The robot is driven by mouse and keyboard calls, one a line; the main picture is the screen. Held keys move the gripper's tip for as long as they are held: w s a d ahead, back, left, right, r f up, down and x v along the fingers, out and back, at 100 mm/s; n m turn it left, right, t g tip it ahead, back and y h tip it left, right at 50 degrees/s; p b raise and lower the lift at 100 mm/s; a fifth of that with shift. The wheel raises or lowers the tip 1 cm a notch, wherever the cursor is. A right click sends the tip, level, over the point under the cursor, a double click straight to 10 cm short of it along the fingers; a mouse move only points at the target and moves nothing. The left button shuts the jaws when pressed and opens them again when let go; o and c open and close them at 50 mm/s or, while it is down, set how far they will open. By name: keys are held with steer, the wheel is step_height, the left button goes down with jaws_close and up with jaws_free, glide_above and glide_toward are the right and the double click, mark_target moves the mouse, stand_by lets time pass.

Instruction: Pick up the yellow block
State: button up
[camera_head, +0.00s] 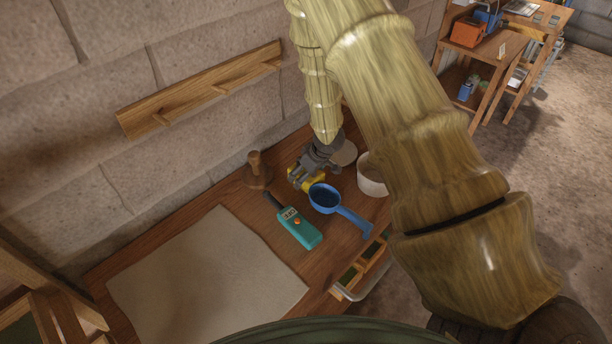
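The yellow block (319,182) lies low at the back of the wooden table, partly hidden by my gripper. My gripper (304,175) is dark grey and reaches down over the block, with yellow showing at both sides of its fingers. I cannot tell whether the fingers are shut on the block or only around it, or whether the block touches the table.
A blue scoop (324,199) sits right in front of the block. A pale cloth (208,280) covers the table's left part. A stone wall rises behind.

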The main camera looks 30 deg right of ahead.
steer(key=c, duration=1.3)
steer(key=shift+o, duration=0.2)
steer(key=shift+r, duration=0.1)
